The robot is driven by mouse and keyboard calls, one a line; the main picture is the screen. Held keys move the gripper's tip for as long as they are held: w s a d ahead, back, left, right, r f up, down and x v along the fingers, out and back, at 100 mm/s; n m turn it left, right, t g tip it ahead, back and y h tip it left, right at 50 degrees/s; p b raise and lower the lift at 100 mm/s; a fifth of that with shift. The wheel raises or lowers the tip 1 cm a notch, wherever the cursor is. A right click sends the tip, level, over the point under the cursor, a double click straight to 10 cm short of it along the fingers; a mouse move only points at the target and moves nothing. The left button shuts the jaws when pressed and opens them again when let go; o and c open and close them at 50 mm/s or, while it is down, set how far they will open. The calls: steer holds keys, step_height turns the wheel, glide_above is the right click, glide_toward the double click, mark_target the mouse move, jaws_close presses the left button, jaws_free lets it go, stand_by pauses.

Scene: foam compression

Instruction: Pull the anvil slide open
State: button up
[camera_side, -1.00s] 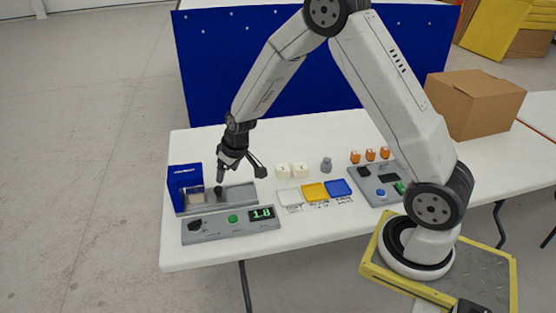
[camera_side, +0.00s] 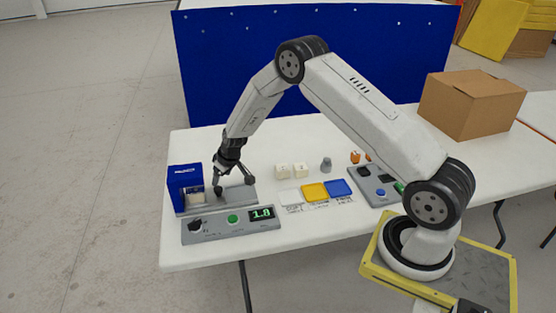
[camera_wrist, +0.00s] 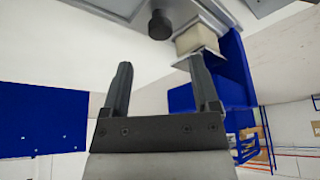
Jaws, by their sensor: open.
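The blue press (camera_side: 177,187) stands at the left of the table, on a grey base (camera_side: 243,197) that runs out to its right. A pale foam block (camera_wrist: 197,38) sits on the slide at the press opening in the wrist view. The dark round knob (camera_wrist: 159,25) of the anvil slide shows beside the block. My gripper (camera_side: 234,187) is open and empty, low over the base. In the wrist view my gripper (camera_wrist: 159,66) has its fingers spread, with the knob beyond and between them.
A grey control panel (camera_side: 213,232) with a green button and lit display lies in front. White blocks (camera_side: 291,171), a grey weight (camera_side: 326,165) and white, yellow (camera_side: 315,192) and blue trays (camera_side: 339,188) lie to the right. A cardboard box (camera_side: 470,105) stands farther back.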

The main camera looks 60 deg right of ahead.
mark_target(218, 188)
steer(key=shift+x, duration=3.8)
jaws_close()
